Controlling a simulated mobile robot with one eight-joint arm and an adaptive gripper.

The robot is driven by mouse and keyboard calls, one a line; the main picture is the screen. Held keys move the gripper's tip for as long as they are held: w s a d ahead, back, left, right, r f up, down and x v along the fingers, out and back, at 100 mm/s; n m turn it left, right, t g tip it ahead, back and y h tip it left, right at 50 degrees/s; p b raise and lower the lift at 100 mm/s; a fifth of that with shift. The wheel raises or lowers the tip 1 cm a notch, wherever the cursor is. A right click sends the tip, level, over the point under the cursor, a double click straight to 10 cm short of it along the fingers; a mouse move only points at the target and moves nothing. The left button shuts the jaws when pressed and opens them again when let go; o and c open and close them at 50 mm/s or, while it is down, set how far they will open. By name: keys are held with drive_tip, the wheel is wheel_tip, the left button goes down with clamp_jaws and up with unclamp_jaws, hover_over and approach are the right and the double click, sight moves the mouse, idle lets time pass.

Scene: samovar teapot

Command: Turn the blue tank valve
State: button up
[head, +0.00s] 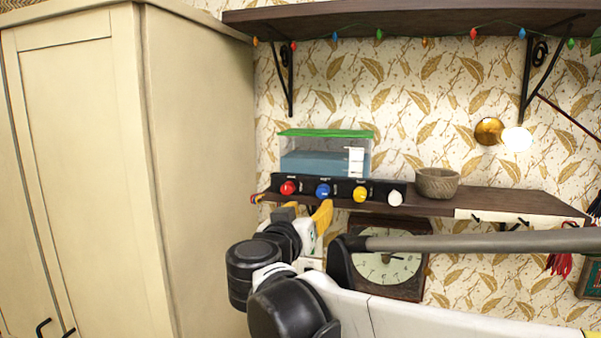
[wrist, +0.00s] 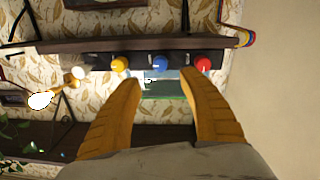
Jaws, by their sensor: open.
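The blue valve (head: 323,190) is a round knob on a black panel (head: 305,186) at the front of the shelf, between a red knob (head: 288,187) and a yellow knob (head: 360,194). In the wrist view, which looks upside down, the blue valve (wrist: 160,62) shows beyond and between my fingertips. The clear tank (head: 325,157) with blue water and a green lid stands behind the panel. My gripper (head: 308,210) has yellow fingers and is just below the panel in the head view. In the wrist view my gripper (wrist: 161,84) is open, empty and apart from the knob.
A white knob (head: 395,198) sits at the panel's right end. A woven bowl (head: 437,182) stands right of it on the shelf (head: 490,199). A clock (head: 405,270) hangs below. A tall cream cabinet (head: 200,150) is at the left, and another shelf (head: 400,20) is above.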

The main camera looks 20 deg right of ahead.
sight(321, 193)
drive_tip(key=x, duration=1.1)
drive_tip(key=shift+a+r+p, duration=0.1)
drive_tip(key=shift+r+p, duration=0.15)
drive_tip(key=shift+p, duration=0.1)
drive_tip(key=shift+s, duration=0.1)
clamp_jaws()
